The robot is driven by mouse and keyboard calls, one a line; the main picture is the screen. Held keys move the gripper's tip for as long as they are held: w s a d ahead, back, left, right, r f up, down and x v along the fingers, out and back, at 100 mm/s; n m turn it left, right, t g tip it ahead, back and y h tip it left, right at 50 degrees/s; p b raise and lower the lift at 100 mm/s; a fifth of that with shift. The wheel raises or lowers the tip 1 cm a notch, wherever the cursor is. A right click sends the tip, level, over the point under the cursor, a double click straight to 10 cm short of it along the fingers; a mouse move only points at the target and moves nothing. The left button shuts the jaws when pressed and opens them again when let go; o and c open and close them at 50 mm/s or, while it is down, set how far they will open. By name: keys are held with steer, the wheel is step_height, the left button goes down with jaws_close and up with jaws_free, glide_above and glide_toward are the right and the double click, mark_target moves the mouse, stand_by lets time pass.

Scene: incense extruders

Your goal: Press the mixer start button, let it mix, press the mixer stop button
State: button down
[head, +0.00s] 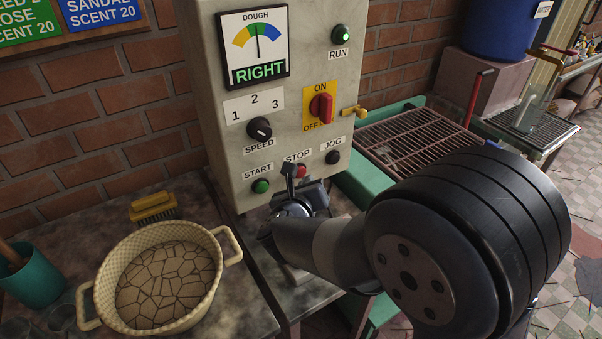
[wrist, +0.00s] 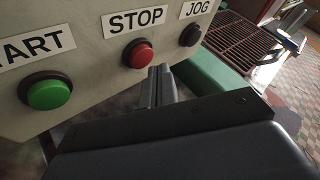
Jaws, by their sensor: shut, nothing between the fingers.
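The control panel (head: 225,105) stands upright against the brick wall. Its green start button (head: 261,186) is at the lower left and shows large in the wrist view (wrist: 48,93). The red stop button (head: 300,171) is to its right, partly behind my gripper in the head view; the wrist view shows it whole (wrist: 138,54). My gripper (head: 289,170) is shut and empty, its fingertips just in front of and slightly below the stop button. In the wrist view the fingertips (wrist: 161,72) are beside the red button's lower right; I cannot tell whether they touch it.
A black jog button (head: 332,157) is right of stop. Above are a speed knob (head: 260,129), a red on/off switch (head: 321,107) and a dough gauge (head: 254,46) reading RIGHT.

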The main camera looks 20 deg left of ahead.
steer(key=shift+w+a, duration=0.3)
steer(key=shift+w+a, duration=0.3)
steer(key=shift+a, duration=0.05)
stand_by(0.8)
steer(key=shift+s+b, duration=0.1)
steer(key=shift+b, duration=0.25)
steer(key=shift+s+d+b, duration=0.45)
steer(key=shift+s+d, duration=0.05)
steer(key=shift+d, duration=0.15)
steer(key=shift+d, duration=0.1)
steer(key=s+d+b, duration=0.2)
steer(key=s+d, duration=0.1)
steer(key=shift+s+d, duration=0.15)
steer(key=shift+d, duration=0.15)
